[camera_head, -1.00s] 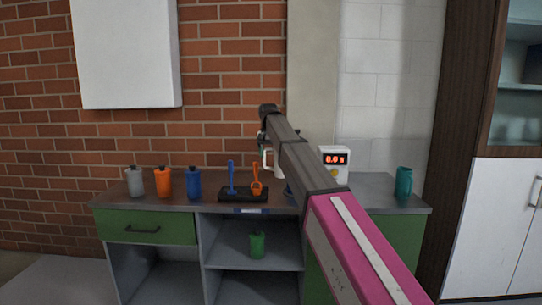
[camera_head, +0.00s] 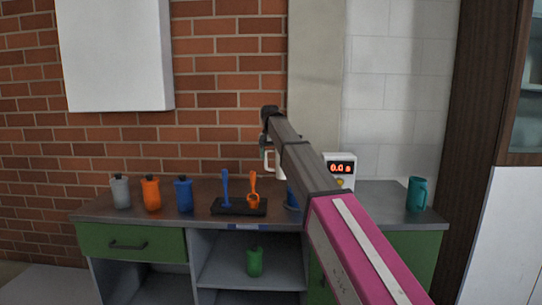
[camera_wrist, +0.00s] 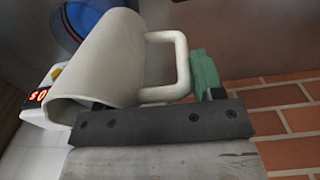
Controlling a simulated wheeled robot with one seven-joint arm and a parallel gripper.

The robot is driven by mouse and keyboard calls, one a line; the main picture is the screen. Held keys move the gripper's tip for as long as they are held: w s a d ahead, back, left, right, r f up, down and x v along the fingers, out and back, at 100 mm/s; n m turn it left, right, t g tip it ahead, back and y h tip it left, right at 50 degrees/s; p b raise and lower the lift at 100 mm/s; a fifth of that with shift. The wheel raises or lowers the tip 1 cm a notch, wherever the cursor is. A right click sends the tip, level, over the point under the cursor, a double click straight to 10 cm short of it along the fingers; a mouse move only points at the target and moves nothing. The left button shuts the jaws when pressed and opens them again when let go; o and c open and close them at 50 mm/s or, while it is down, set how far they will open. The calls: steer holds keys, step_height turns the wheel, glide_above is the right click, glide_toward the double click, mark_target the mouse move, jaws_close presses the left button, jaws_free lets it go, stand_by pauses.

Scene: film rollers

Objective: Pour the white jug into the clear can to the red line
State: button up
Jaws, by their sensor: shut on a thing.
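The white jug (camera_wrist: 105,62) fills the upper left of the wrist view, tilted in the picture, with its open rim towards the lower left and its handle to the right. My gripper (camera_wrist: 168,97) is shut on the jug by its handle. In the head view, the jug (camera_head: 269,160) shows only partly beside my gripper (camera_head: 265,140), held above the counter, with my arm covering the rest. I cannot see what the jug contains.
On the counter (camera_head: 80,213) stand grey (camera_head: 121,192), orange (camera_head: 151,194) and blue (camera_head: 184,195) bottles, a black tray (camera_head: 222,208) with two scoops, and a teal mug (camera_head: 416,195). My arm partly hides a blue object (camera_head: 291,198).

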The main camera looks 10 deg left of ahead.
steer(key=shift+w+r, duration=0.15)
steer(key=shift+w, duration=0.05)
steer(key=shift+a+r+y, duration=0.15)
steer(key=shift+r+y, duration=0.55)
steer(key=shift+r, duration=0.15)
steer(key=shift+a+r+y, duration=0.1)
steer(key=shift+r+y, duration=0.6)
steer(key=shift+r, duration=0.1)
steer(key=shift+d+r+y, duration=0.1)
steer(key=shift+r+y, duration=1.4)
steer(key=shift+d+r+y, duration=0.25)
steer(key=shift+r+y, duration=0.7)
steer(key=shift+y, duration=0.25)
steer(key=shift+d+r+y, duration=0.45)
steer(key=shift+r+y, duration=0.1)
steer(key=shift+y, duration=0.35)
stand_by(0.5)
steer(key=shift+d+f, duration=0.1)
steer(key=shift+f, duration=0.4)
stand_by(1.6)
